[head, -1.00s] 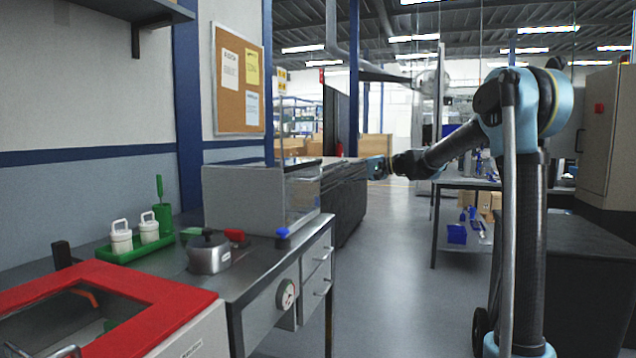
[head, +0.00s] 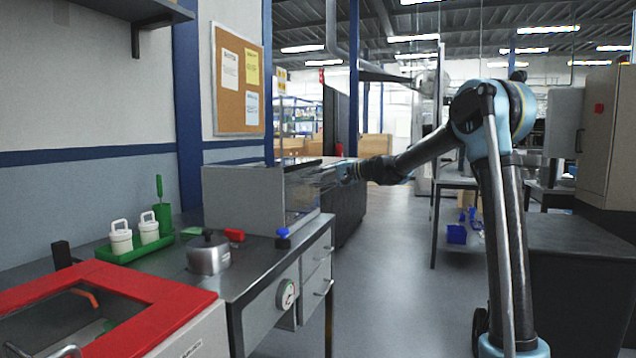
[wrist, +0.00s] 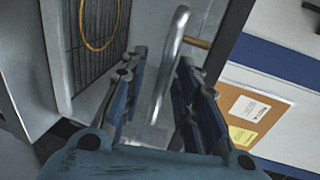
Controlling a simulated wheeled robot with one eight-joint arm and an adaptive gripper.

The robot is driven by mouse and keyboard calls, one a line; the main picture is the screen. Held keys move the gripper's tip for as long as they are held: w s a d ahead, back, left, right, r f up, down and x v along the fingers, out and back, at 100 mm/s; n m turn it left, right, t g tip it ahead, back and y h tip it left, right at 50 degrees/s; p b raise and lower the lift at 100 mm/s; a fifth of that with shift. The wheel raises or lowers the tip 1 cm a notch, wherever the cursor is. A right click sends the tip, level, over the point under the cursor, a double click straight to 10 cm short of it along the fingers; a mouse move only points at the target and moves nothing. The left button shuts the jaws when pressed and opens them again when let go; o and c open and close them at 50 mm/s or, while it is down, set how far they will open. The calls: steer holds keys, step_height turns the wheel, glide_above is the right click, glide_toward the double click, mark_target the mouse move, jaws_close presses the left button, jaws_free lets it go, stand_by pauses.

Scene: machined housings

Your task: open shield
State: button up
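The shield seems to be the clear panel (head: 301,198) at the right end of a grey box (head: 240,198) on the workbench; it appears closed. My gripper (head: 337,175) is at the box's right end, at about the height of its top edge. In the wrist view a grey bar handle (wrist: 172,55) stands between the two blue fingers of my gripper (wrist: 160,75). The fingers are apart, with gaps visible beside the bar. Contact with the bar cannot be told.
The workbench (head: 262,268) also bears a steel pot (head: 208,256), a red block (head: 234,235), a blue-topped knob (head: 283,236) and a green tray (head: 130,254) with white containers. A red-framed case (head: 170,290) is at front left. The floor (head: 385,270) right of the bench is clear.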

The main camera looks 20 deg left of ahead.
jaws_close()
steer(key=shift+r, duration=0.1)
